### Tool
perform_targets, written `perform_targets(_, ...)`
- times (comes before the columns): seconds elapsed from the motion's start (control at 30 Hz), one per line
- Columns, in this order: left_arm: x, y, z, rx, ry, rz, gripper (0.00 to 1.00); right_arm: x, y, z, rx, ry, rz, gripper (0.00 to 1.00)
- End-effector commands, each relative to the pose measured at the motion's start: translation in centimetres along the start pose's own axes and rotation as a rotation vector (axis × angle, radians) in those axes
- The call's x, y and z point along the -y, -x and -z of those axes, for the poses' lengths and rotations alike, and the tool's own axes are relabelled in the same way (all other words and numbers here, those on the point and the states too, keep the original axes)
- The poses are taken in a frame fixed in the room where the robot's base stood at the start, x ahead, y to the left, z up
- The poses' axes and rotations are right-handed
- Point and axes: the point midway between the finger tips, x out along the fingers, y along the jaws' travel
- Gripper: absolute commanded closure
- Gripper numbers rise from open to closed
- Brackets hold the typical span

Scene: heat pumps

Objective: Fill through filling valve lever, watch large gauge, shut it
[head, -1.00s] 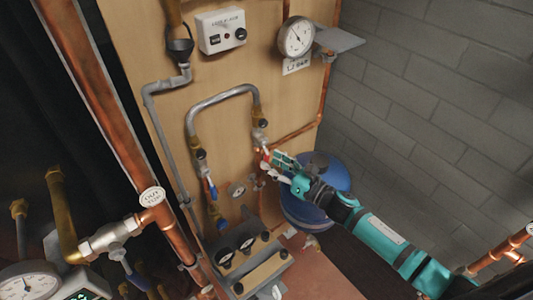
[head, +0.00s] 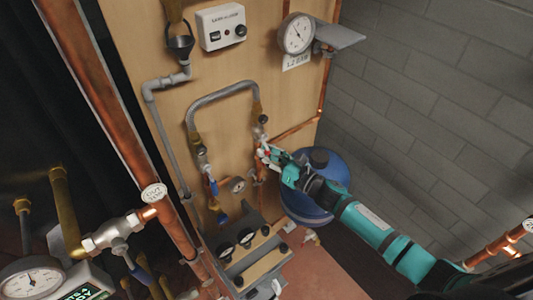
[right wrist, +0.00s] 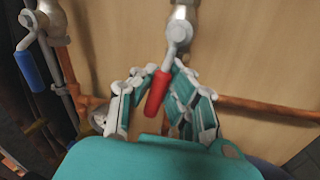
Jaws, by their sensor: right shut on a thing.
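A red valve lever (right wrist: 157,93) hangs down, slightly tilted, from a metal valve (right wrist: 180,30) in the right wrist view. My right gripper (right wrist: 159,74) has its fingers on both sides of this lever and is shut on it. In the head view the right gripper (head: 267,156) is at the valve (head: 261,130) on the wooden board, and its fingers mostly hide the lever. The large round gauge (head: 297,34) hangs at the board's upper right, above a "1.2 BAR" label (head: 297,62); its needle points to the upper left. My left gripper is not in view.
A blue-handled valve (head: 211,185) stands left of the gripper, joined by a grey looped hose (head: 222,88). A blue tank (head: 318,190) is close behind my right arm. A small shelf (head: 340,38) juts out beside the gauge. Copper pipes (head: 110,120) run at left.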

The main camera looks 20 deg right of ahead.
Motion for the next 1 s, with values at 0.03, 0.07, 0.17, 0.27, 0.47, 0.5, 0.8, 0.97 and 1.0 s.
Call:
perform_targets(0.03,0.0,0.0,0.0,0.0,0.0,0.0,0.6,0.0,0.0,0.0,0.0,-0.001,0.0,1.0)
perform_targets(0.07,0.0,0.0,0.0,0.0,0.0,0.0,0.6,0.0,0.0,0.0,0.0,-0.001,0.0,1.0)
perform_targets(0.17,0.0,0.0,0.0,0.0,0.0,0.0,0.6,0.0,0.0,0.0,-0.001,-0.001,0.0,1.0)
perform_targets(0.27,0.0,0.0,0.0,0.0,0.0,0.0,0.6,0.0,0.1,0.0,-0.001,-0.001,0.0,1.0)
perform_targets(0.47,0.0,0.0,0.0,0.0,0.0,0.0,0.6,0.0,0.1,0.1,-0.002,-0.002,0.0,1.0)
perform_targets(0.5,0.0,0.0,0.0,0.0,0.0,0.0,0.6,0.0,0.1,0.1,-0.002,-0.003,0.0,1.0)
perform_targets(0.8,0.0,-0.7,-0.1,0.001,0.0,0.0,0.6,-0.3,0.1,0.4,0.012,-0.08,-0.003,1.0)
perform_targets(0.97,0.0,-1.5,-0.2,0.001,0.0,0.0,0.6,-0.8,0.0,0.5,0.032,-0.186,-0.007,1.0)
perform_targets(1.0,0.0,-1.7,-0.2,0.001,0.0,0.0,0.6,-1.0,0.0,0.5,0.038,-0.219,-0.009,1.0)
